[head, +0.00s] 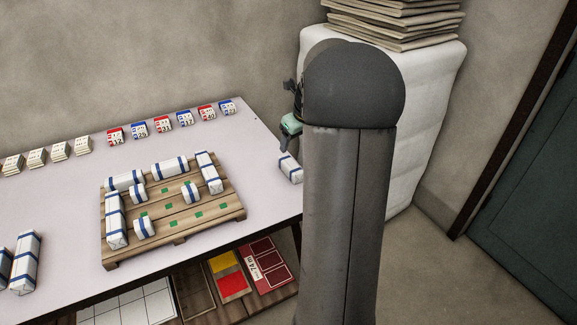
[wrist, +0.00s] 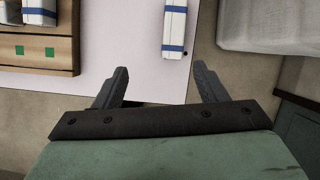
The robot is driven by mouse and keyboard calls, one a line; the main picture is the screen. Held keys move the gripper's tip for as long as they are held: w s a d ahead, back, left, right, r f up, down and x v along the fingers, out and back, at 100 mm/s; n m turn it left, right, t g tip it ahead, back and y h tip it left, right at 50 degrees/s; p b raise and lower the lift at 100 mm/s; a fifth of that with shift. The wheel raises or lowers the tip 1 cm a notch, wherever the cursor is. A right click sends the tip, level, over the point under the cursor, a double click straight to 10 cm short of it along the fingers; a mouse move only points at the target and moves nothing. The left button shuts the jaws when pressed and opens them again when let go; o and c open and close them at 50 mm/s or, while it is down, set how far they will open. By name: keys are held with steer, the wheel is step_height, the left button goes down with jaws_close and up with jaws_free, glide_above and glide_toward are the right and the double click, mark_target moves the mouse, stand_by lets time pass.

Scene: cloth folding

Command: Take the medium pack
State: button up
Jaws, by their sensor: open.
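A white pack with two blue bands (head: 290,168) lies near the right edge of the table, partly hidden behind my arm in the head view. In the wrist view it shows at the top centre (wrist: 175,28), cut off by the frame edge. My gripper (wrist: 161,70) is open and empty, with its fingers apart and the pack ahead of them. In the head view my gripper (head: 286,140) is just above and behind the pack, largely hidden. Other banded packs, long (head: 170,167) and short (head: 145,227), lie on a wooden pallet (head: 175,238).
More banded packs (head: 25,263) lie at the table's left. A row of red and blue numbered blocks (head: 160,121) and small paper stacks (head: 60,151) lines the back edge. A wrapped white stack (head: 430,95) stands right of the table (head: 70,200). Bare tabletop separates pallet and near pack.

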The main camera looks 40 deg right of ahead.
steer(key=d+m, duration=0.1)
steer(key=d, duration=0.1)
glide_toward(291, 164)
steer(key=shift+m, duration=0.4)
steer(key=x, duration=0.4)
steer(key=shift+a+f+b, duration=0.15)
steer(key=shift+f+b, duration=0.15)
steer(key=shift+f, duration=0.15)
steer(key=x, duration=0.5)
steer(key=shift+w+d+f, duration=0.2)
steer(key=shift+w+f, duration=0.05)
steer(key=shift+w, duration=0.2)
steer(key=shift+f, duration=0.25)
steer(key=c, duration=1.1)
steer(key=shift+r, duration=0.15)
